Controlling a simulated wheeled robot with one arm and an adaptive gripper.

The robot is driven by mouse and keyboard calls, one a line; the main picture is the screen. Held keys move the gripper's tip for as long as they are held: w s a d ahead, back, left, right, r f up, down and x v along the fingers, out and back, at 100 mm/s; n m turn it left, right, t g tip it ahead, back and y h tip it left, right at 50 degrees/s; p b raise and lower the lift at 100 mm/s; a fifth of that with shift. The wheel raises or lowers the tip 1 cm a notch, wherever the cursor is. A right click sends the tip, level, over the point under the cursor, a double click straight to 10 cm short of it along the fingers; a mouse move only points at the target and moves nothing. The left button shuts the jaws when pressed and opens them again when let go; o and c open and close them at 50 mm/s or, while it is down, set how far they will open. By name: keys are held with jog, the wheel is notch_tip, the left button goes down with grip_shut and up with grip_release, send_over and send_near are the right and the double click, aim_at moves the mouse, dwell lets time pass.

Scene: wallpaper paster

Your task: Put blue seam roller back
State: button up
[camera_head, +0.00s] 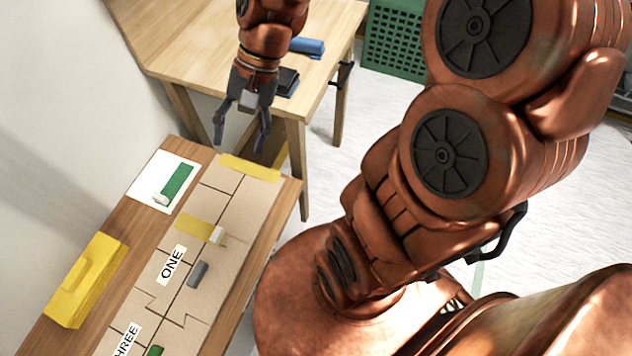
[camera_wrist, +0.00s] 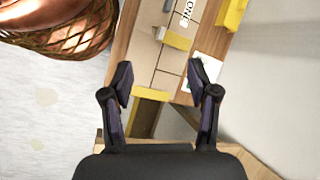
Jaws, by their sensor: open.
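A blue, roughly cylindrical object (camera_head: 307,47) lies on the wooden table at the back; it may be the blue seam roller, but its shape is partly hidden by my arm. A black and dark grey block (camera_head: 288,82) lies just in front of it. My gripper (camera_head: 241,146) is open and empty, pointing down in front of the back table's edge, above the far end of the workbench. In the wrist view my gripper (camera_wrist: 160,80) has its fingers spread, with the bench and a yellow strip (camera_wrist: 150,94) beyond them. No blue object shows there.
The workbench (camera_head: 232,328) carries beige panels with labels, yellow strips, a grey block (camera_head: 198,274), a green-handled tool (camera_head: 174,184) on a white sheet (camera_head: 148,187) and a yellow case (camera_head: 86,280). The wooden table (camera_head: 180,40) stands behind. A green crate (camera_head: 394,40) is at the back.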

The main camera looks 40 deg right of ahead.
jog(key=s+d+f+n+h, duration=0.1)
jog(key=s+d+n+h, duration=0.1)
jog(key=s, duration=0.5)
jog(key=s+d+f+n+g+h, duration=0.1)
jog(key=s+d+n+h, duration=0.1)
jog(key=s+n, duration=0.3)
jog(key=s+h, duration=0.1)
jog(key=s, duration=0.2)
jog(key=shift+d+h, duration=0.4)
notch_tip(320, 180, up, 12)
jog(key=p, duration=1.1)
jog(key=shift+w, duration=0.15)
